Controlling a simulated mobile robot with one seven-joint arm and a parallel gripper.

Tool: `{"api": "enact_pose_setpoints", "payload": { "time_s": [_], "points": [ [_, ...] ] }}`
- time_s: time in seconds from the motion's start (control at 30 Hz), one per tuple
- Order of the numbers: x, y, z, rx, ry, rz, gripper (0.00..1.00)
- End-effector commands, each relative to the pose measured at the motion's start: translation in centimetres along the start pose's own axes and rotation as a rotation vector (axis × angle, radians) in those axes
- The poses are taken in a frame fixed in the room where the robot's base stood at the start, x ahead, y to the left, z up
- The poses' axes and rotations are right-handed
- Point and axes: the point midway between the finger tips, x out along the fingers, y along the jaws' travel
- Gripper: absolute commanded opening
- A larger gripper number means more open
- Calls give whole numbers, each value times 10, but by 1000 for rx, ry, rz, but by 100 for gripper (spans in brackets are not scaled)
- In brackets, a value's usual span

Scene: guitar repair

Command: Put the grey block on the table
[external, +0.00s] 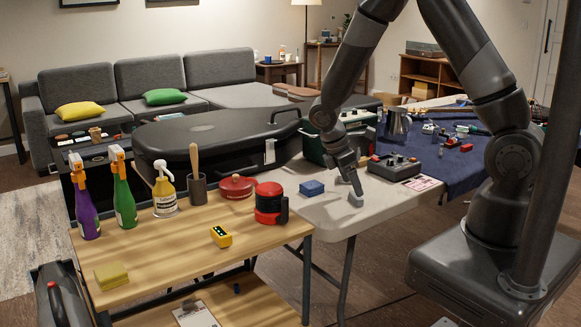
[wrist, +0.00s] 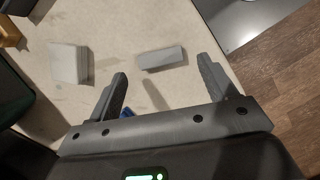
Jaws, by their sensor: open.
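The grey block (external: 356,200) is a small block on the white folding table (external: 385,200), near its front edge. In the wrist view the grey block (wrist: 162,59) lies on the pale tabletop (wrist: 200,20), ahead of my fingertips and apart from them. My gripper (external: 353,183) points down close to the block in the external view. Its two fingers are spread and empty in the wrist view (wrist: 160,72). The exact gap between fingertips and block is hard to judge.
A blue block (external: 312,188) lies left of the grey block. A dark knobbed box (external: 394,167) and a printed sheet (external: 422,183) are to the right. A pale squarish object (wrist: 69,64) lies left in the wrist view. The table edge drops to the floor (wrist: 275,80).

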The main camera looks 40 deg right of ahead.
Motion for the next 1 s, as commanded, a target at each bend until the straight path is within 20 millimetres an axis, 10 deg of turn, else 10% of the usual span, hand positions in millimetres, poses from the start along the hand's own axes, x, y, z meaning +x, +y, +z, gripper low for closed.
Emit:
{"api": "enact_pose_setpoints", "payload": {
  "time_s": [0.57, 1.0],
  "points": [
    [-90, 0, 5, 22, 13, 5, 77],
    [-171, -21, 101, 457, 257, 48, 77]
  ]
}}
